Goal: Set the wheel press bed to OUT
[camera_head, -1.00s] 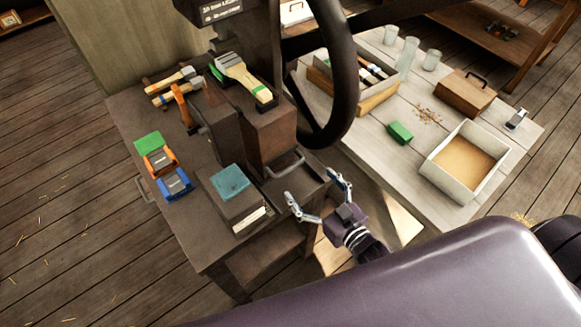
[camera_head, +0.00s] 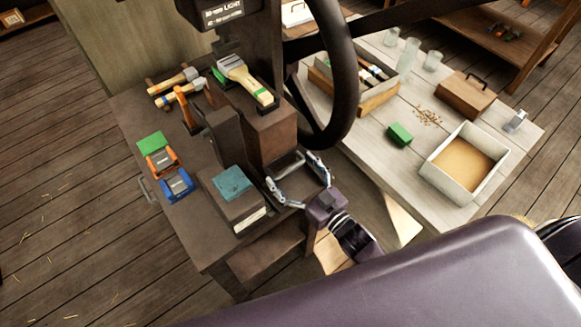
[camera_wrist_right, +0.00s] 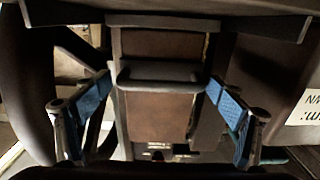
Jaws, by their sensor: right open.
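The wheel press stands on a dark bench, with its large dark handwheel (camera_head: 352,75) upright at the right of its column. A grey bar handle (camera_head: 290,162) sits low on the press front; the right wrist view shows this handle (camera_wrist_right: 160,76) across a brown slab (camera_wrist_right: 155,110), apparently the bed. My right gripper (camera_head: 289,168) is open at the handle, one finger on each side of it. In the wrist view the blue pads of the right gripper (camera_wrist_right: 159,88) stand apart from the handle's ends. My left gripper is not in view.
Left of the gripper is a box with a teal top (camera_head: 232,183). Brushes (camera_head: 245,80), a hammer (camera_head: 185,105) and coloured blocks (camera_head: 176,184) lie on the bench. A pale table (camera_head: 400,175) with an open tray (camera_head: 465,163) stands at the right.

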